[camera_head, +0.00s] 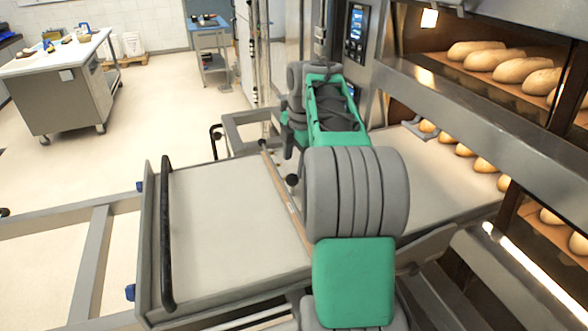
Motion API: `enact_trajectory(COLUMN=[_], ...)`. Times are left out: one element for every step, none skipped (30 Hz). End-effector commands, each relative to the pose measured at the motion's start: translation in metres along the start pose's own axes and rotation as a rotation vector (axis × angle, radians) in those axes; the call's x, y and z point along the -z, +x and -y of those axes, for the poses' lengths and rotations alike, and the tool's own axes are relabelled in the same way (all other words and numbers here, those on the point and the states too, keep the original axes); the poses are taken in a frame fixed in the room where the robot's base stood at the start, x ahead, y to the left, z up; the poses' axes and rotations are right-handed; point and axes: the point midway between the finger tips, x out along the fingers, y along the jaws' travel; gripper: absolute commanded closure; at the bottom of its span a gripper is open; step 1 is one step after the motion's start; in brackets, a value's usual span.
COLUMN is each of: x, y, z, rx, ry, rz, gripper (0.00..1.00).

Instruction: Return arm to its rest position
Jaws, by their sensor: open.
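My arm rises from the bottom of the view in green and grey links and folds away over the loader (222,225). My gripper cannot be made out; it seems hidden behind the arm's own links. The loader is a flat pale belt surface with a metal frame and a black handle bar (167,235) along its left end. A thin wooden strip (284,198) lies across the belt, close to the left of my arm.
Deck ovens (470,115) with several loaves (497,60) stand close on the right. Metal rails (90,262) extend left. A worktable (62,90) and a blue cart (211,45) stand at the back. The floor (150,110) between is clear.

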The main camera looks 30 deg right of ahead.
Motion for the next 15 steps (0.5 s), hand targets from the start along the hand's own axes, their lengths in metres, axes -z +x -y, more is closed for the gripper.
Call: enact_trajectory(x=[0.000,0.000,0.000,0.000,0.000,0.000,0.000,0.000,0.000,0.001,0.008,0.021,0.033,0.048,0.072], y=[0.000,0.000,0.000,0.000,0.000,0.000,0.000,0.000,0.000,0.000,-0.002,-0.005,-0.008,-0.011,-0.015], z=[0.000,0.000,0.000,0.000,0.000,0.000,0.000,0.000,0.000,0.000,0.001,0.003,0.005,0.008,0.016], rx=[0.000,0.000,0.000,0.000,0.000,0.000,0.000,0.000,0.000,0.000,-0.004,-0.010,-0.016,-0.026,-0.037], ry=[0.000,0.000,0.000,0.000,0.000,0.000,0.000,0.000,0.000,0.002,0.023,0.068,0.114,0.172,0.270], rz=[0.000,0.000,0.000,0.000,0.000,0.000,0.000,0.000,0.000,0.000,-0.001,-0.002,-0.003,-0.005,-0.010], gripper=[0.43,0.43,0.43,0.43,0.43,0.43,0.43,0.43,0.43,0.43,0.43,0.43,0.43,0.43,0.43])
